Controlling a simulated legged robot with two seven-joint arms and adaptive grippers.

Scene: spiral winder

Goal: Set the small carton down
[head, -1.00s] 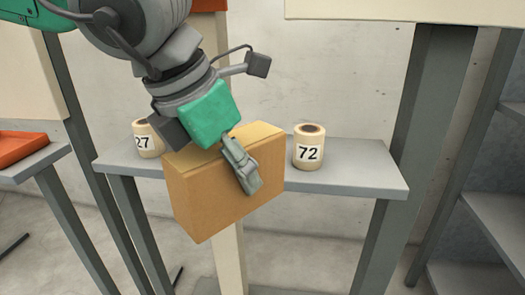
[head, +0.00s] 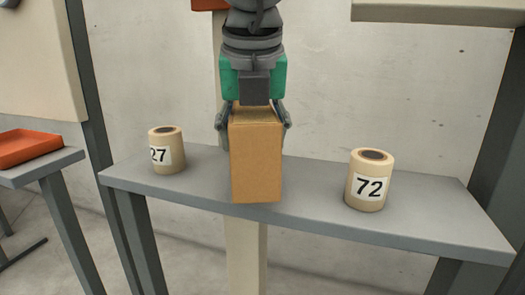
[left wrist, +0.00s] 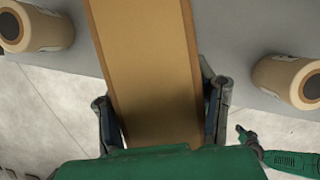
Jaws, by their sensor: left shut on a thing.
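The small carton (head: 256,160) is a plain brown box, seen end-on in the head view. My left gripper (head: 255,120) is shut on it from above, one finger on each side of its upper part. The carton looks upright, between two cream rolls in the picture and in front of the grey shelf (head: 310,200). I cannot tell whether its bottom touches the shelf. In the left wrist view the carton (left wrist: 150,70) fills the middle, between the fingers, and crosses the shelf's edge in the picture.
A roll marked 27 (head: 166,150) stands left of the carton and a roll marked 72 (head: 368,180) stands right of it, with bare shelf between. An orange tray (head: 30,148) sits on another surface at left. Dark posts flank the shelf.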

